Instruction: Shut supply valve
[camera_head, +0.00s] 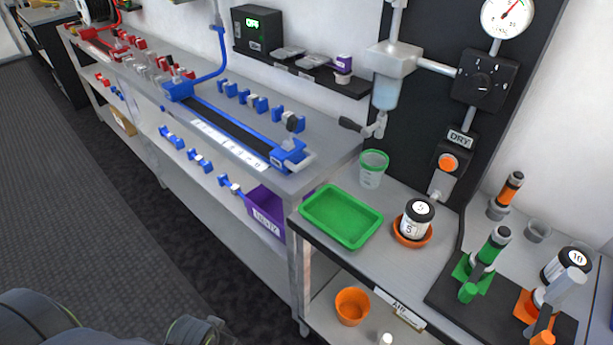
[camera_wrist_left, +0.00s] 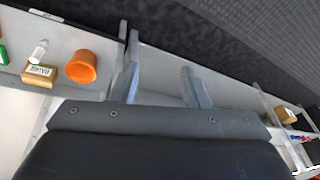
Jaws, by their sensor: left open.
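My left gripper (camera_wrist_left: 160,82) is open and empty in the left wrist view, its two grey fingers spread apart in front of the lower shelf. In the head view only dark parts of my arm show at the bottom left. No valve carries a readable supply label. A valve with a dark lever handle (camera_head: 352,124) sits under the clear filter bowl (camera_head: 386,92) on the black panel. No gripper touches either one. My right gripper is not seen.
A green tray (camera_head: 342,216), a clear green-rimmed cup (camera_head: 373,168) and a white jar (camera_head: 416,216) stand on the near bench. An orange cup (camera_head: 352,306) sits on the lower shelf and shows in the left wrist view (camera_wrist_left: 81,67). The dark floor at left is clear.

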